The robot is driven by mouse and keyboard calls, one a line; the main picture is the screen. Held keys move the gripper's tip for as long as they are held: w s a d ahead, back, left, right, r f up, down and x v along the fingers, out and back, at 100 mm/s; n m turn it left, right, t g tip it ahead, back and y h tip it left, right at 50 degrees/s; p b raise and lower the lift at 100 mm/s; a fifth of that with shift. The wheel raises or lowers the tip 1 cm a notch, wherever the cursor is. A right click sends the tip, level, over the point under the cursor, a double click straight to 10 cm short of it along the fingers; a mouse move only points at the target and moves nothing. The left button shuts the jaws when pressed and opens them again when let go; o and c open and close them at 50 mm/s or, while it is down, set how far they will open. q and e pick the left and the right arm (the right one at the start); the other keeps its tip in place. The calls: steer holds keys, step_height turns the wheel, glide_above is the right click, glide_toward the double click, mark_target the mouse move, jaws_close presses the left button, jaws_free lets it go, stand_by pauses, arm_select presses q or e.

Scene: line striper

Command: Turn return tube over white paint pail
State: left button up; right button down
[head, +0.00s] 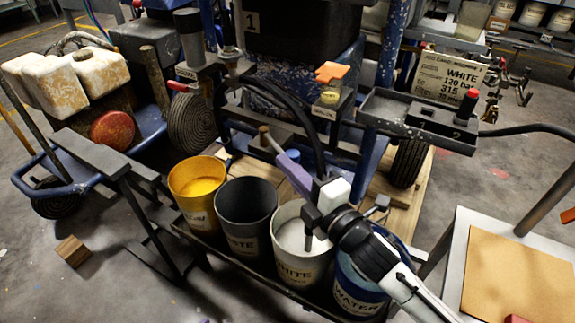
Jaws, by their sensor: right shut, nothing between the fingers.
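The white paint pail (301,273) stands in a row of pails and is open, with pale paint inside. My right arm comes in from the lower right, and my right gripper (314,216) is over this pail, shut and empty. A lavender bar (293,174) runs from a brown-tipped end down to a white block (332,190) beside the gripper. A short grey tube hangs down into the white pail below the gripper; I cannot tell whether it is the return tube or whether my gripper touches it. My left gripper is not in view.
A yellow pail (197,187) and a dark grey pail (246,218) stand left of the white one, and a blue water pail (358,284) stands right. Black hoses arch behind. A bench with a tan board (520,278) is at right. A wooden block (73,250) lies on the floor.

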steer(key=shift+w+d, duration=0.25)
steer(key=shift+d, duration=0.1)
